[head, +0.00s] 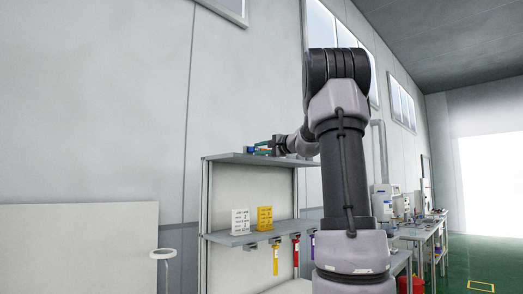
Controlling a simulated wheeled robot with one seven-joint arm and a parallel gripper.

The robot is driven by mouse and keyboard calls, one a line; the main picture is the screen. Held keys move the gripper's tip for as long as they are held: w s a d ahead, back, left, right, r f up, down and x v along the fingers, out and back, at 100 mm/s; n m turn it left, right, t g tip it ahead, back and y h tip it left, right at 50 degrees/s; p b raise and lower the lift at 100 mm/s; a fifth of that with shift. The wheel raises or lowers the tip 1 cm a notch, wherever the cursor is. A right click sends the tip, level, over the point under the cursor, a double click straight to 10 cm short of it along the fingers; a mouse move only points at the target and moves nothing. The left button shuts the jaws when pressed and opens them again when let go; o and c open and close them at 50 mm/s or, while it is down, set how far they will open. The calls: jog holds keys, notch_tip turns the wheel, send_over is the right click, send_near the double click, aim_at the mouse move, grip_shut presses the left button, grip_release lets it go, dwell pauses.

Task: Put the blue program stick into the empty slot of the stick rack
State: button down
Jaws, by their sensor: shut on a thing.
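The stick rack (249,246) is along the front edge of the lower shelf. A yellow stick (275,260) and a red stick (296,257) hang there, with a purple one (312,246) partly behind my arm. The leftmost holder appears empty.
The upper shelf (228,158) is above the lower shelf (221,238). A white card (240,222) and a yellow card (265,218) stand on the lower shelf. A pale panel (80,250) stands at left. A bench with equipment (412,233) is at right. My arm hides the shelf's right side.

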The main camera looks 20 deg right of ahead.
jog(key=shift+w+a, duration=0.1)
jog(key=shift+w, duration=0.1)
jog(key=c, duration=0.6)
grip_release()
jog(key=v, duration=1)
jog(key=shift+s, duration=0.4)
